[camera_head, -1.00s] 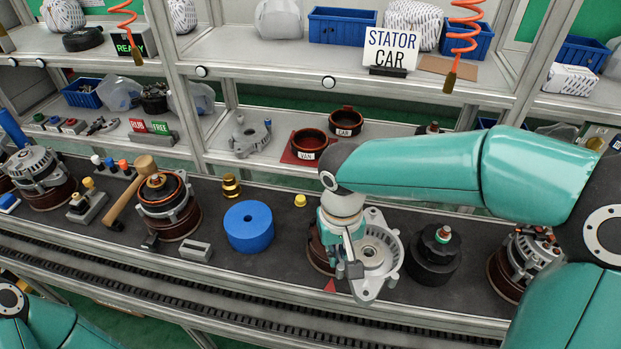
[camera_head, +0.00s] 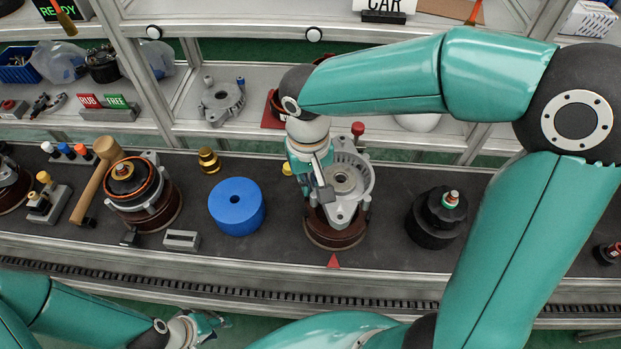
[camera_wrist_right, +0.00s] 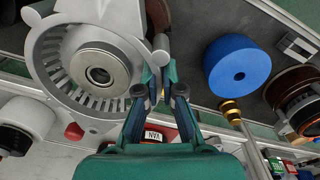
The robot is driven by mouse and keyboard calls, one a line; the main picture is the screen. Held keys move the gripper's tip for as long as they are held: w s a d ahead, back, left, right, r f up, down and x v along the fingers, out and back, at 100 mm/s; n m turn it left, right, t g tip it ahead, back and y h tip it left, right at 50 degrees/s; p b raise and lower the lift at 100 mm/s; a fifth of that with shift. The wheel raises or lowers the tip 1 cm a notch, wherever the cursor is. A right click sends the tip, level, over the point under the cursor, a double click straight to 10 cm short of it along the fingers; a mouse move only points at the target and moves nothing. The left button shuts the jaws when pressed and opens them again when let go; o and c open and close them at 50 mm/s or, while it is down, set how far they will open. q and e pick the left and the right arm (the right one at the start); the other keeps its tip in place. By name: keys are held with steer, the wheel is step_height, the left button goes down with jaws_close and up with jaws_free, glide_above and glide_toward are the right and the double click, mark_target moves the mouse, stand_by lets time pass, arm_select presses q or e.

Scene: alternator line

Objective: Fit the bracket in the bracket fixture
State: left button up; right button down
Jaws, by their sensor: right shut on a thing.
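The bracket (camera_head: 347,183) is a grey slotted metal housing with a round central bearing bore and lugs. My right gripper (camera_head: 323,180) is shut on its left edge. In the right wrist view the bracket (camera_wrist_right: 60,72) fills the left side, beside the fingertips (camera_wrist_right: 160,82). The bracket fixture (camera_head: 334,236), a round brown base behind a red triangle mark, lies under the bracket, which hides most of its top. I cannot tell whether the two touch. My left gripper (camera_head: 201,327) is low at the front edge, away from the bracket; its finger opening is unclear.
A blue cylinder (camera_head: 237,206) stands left of the fixture and a black stepped part (camera_head: 437,217) to its right. A mallet (camera_head: 96,178) leans by an alternator assembly (camera_head: 142,190). A brass part (camera_head: 208,160) stands behind. Another grey housing (camera_head: 221,101) sits on the shelf.

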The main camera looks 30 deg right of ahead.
steer(key=shift+s+f+b, duration=0.1)
steer(key=shift+f+b, duration=0.35)
steer(key=shift+b, duration=0.05)
steer(key=b, duration=0.4)
glide_above(311, 215)
steer(key=shift+f, duration=2.4)
steer(key=shift+f+b, duration=1.4)
steer(key=shift+b, duration=0.05)
steer(key=c, duration=1.2)
jaws_free()
steer(key=shift+c, duration=0.2)
